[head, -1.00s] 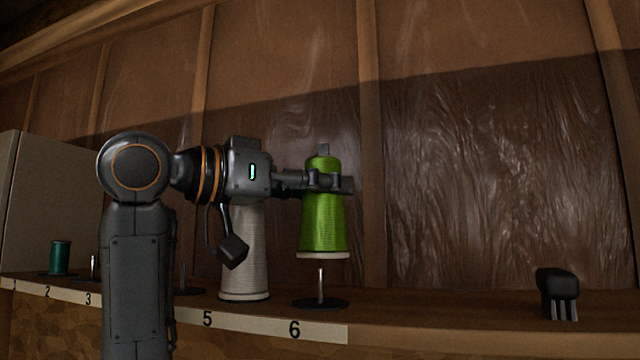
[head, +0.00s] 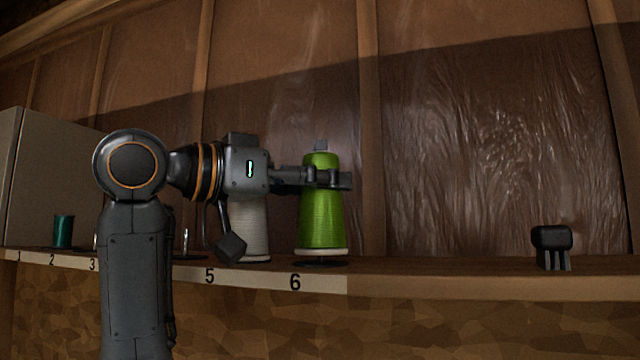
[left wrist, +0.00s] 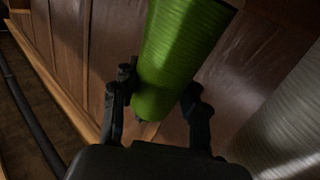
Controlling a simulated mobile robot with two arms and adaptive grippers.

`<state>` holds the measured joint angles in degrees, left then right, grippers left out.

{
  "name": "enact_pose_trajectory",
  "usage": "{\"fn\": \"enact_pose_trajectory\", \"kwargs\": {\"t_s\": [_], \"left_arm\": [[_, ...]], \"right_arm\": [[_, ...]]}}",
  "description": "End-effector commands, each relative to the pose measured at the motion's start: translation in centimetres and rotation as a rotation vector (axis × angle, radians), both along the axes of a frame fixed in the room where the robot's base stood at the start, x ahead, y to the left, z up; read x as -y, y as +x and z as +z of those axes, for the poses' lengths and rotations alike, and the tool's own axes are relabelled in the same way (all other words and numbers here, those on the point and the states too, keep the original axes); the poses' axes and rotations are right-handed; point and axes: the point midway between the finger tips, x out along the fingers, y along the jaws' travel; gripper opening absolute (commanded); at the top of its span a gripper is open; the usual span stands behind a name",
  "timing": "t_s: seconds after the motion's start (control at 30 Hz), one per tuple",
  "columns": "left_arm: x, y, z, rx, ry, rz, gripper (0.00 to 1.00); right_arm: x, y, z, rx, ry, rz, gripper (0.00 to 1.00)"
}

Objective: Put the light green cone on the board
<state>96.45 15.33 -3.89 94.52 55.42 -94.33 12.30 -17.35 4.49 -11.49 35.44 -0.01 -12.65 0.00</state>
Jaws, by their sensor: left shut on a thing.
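The light green cone (head: 321,222) stands upright at the place marked 6 in the head view, its pale base at or just above the dark round disc (head: 320,262). The pin seen under it before is hidden now. My left gripper (head: 328,178) comes in from the left and is shut on the upper part of the cone. In the left wrist view the green cone (left wrist: 180,55) sits between the two fingers of my left gripper (left wrist: 158,100). The board (head: 400,278) is the long wooden ledge with numbered places. I cannot tell whether the base touches the disc. My right gripper is not in view.
A white cone (head: 249,228) stands at place 5, partly behind my left arm. It also shows in the left wrist view (left wrist: 290,125). A small teal spool (head: 63,231) stands near place 2. A black pronged object (head: 553,246) is at the right. The ledge between is clear.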

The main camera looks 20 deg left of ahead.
Motion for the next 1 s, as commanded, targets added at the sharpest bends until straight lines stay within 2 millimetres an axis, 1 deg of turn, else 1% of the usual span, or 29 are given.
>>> {"fn": "enact_pose_trajectory", "kwargs": {"t_s": [0.2, 0.53, 0.7, 0.73, 0.77, 0.8, 0.83, 1.0], "left_arm": [[-0.06, -0.07, 0.06, 0.002, -0.001, 0.000, 0.08], [-0.07, -0.06, -0.63, 0.001, -0.001, 0.001, 0.08], [-0.07, -0.06, -0.48, 0.002, -0.001, 0.000, 0.08], [-0.07, -0.06, -0.48, 0.002, -0.001, 0.000, 0.50], [-0.07, -0.06, -0.48, 0.002, -0.001, 0.000, 0.56], [-0.07, -0.06, -0.49, 0.001, -0.001, 0.000, 0.65], [-0.07, -0.06, -0.49, 0.001, -0.001, 0.000, 0.71], [-0.07, -0.05, -0.50, 0.001, -0.001, 0.000, 0.71]], "right_arm": [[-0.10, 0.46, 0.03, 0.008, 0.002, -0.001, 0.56], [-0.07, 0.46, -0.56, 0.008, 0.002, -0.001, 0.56], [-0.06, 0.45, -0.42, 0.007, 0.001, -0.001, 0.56], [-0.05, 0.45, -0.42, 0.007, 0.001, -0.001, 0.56], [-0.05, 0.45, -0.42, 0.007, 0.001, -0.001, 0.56], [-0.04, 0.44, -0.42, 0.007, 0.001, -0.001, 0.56], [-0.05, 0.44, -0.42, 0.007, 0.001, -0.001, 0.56], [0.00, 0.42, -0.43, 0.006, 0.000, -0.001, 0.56]]}}
